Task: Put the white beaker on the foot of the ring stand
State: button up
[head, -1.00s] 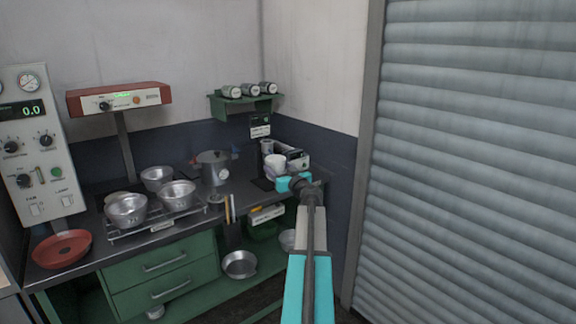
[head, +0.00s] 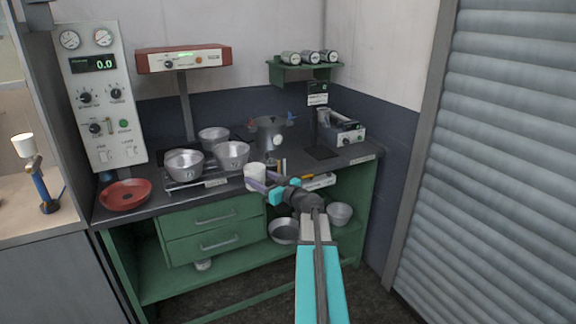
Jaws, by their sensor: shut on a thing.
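The white beaker (head: 255,170) is upright in my gripper (head: 262,182), in front of the bench's black top. The gripper is shut on it, with the fingers at its lower right side. I cannot pick out a ring stand for certain. A thin dark post (head: 313,125) with a flat dark foot (head: 321,153) stands at the back right of the bench, but no ring shows on it. The top of that foot looks bare.
A grey device (head: 345,132) is beside the dark post. A red pan (head: 125,194) lies at the left. The bench top near its right front corner looks clear.

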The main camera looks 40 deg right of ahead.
jog(key=s+a+f+n+g+y+b, duration=0.1)
jog(key=a+f+n+g+y, duration=0.1)
jog(key=a, duration=1.3)
jog(key=s+a+f+n+g+y+b, duration=0.2)
jog(key=a+f+n+y, duration=0.3)
jog(key=a, duration=1)
jog(key=s+a+f+n+g+y+b, duration=0.1)
jog(key=a+f+y, duration=0.6)
jog(key=a, duration=0.9)
jog(key=n+g+b, duration=0.1)
jog(key=n+g, duration=0.1)
jog(key=shift+s+n, duration=0.3)
jog(key=shift+s, duration=0.05)
jog(key=shift+a+g, duration=0.1)
jog(key=shift+g, duration=0.2)
